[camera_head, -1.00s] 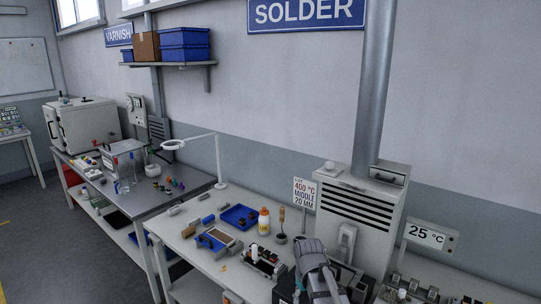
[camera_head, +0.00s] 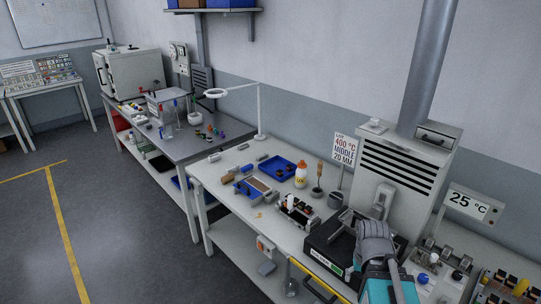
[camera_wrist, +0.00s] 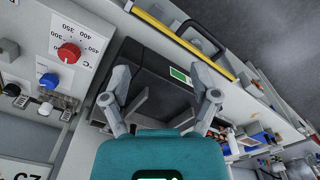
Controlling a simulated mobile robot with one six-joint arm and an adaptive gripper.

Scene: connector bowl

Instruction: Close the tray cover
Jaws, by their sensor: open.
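A black box (camera_head: 330,246) with a dark flat top and a green-and-white label stands on the white bench, in front of the vented grey unit. It also shows in the wrist view (camera_wrist: 160,65), beyond my fingers. I cannot tell whether this is the tray with the cover, or whether a cover is open. My gripper (camera_wrist: 160,103) is open and empty, its fingers spread over the dark box; contact cannot be told. In the head view, my grey and teal arm parts hide the box's right side.
A yellow bar (camera_head: 317,283) runs along the front edge. Control dials (camera_wrist: 68,54) lie left in the wrist view. The floor at left is clear.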

